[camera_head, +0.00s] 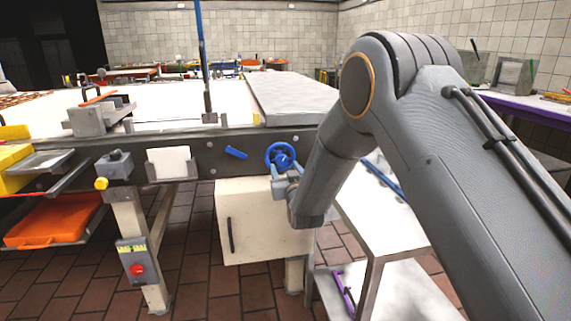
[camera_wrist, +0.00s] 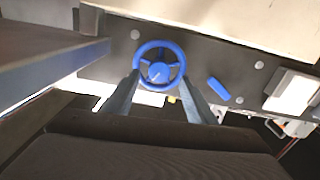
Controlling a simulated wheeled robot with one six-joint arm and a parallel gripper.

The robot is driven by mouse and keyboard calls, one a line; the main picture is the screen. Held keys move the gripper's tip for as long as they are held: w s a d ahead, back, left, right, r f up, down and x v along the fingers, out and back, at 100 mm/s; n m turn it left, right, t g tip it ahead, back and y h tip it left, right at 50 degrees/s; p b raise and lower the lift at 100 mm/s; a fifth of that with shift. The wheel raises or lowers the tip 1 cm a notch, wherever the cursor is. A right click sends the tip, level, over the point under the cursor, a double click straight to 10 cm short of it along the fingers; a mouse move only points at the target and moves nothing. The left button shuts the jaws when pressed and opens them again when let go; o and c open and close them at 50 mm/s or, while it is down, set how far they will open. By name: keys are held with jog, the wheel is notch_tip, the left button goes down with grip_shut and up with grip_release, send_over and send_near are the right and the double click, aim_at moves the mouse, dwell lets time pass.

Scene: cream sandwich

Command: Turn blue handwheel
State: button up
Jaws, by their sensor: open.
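The blue handwheel (camera_head: 281,156) is mounted on the dark side rail of the long work table, right of centre in the head view. It also shows in the wrist view (camera_wrist: 159,66), upper middle, as a ring with spokes and a blue hub. My gripper (camera_head: 281,171) is open at the wheel's lower edge. In the wrist view my gripper's two fingers (camera_wrist: 160,82) reach up on the left and right of the wheel's lower half. I cannot tell whether the fingers touch the rim.
A blue lever (camera_head: 236,152) sits on the rail left of the wheel. A white cabinet (camera_head: 258,225) hangs below. A metal side table (camera_head: 385,222) stands to the right. A control box with a red button (camera_head: 137,268) is on the table leg. An orange tray (camera_head: 52,222) is at far left.

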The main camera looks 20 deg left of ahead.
aim_at(282, 162)
jog(key=shift+x, duration=2.5)
jog(key=shift+d, duration=0.1)
jog(key=c, duration=1)
jog(key=shift+c, duration=0.2)
jog(key=shift+m, duration=0.4)
jog(key=m+b, duration=0.1)
jog(key=m, duration=0.1)
jog(key=shift+m+b, duration=0.3)
jog(key=shift+m, duration=0.1)
jog(key=m+b, duration=0.1)
jog(key=m, duration=0.3)
jog(key=shift+m+b, duration=0.3)
jog(key=m+b, duration=0.1)
jog(key=m, duration=0.3)
jog(key=shift+b, duration=0.3)
jog(key=shift+m+b, duration=0.55)
jog(key=shift+m, duration=1.15)
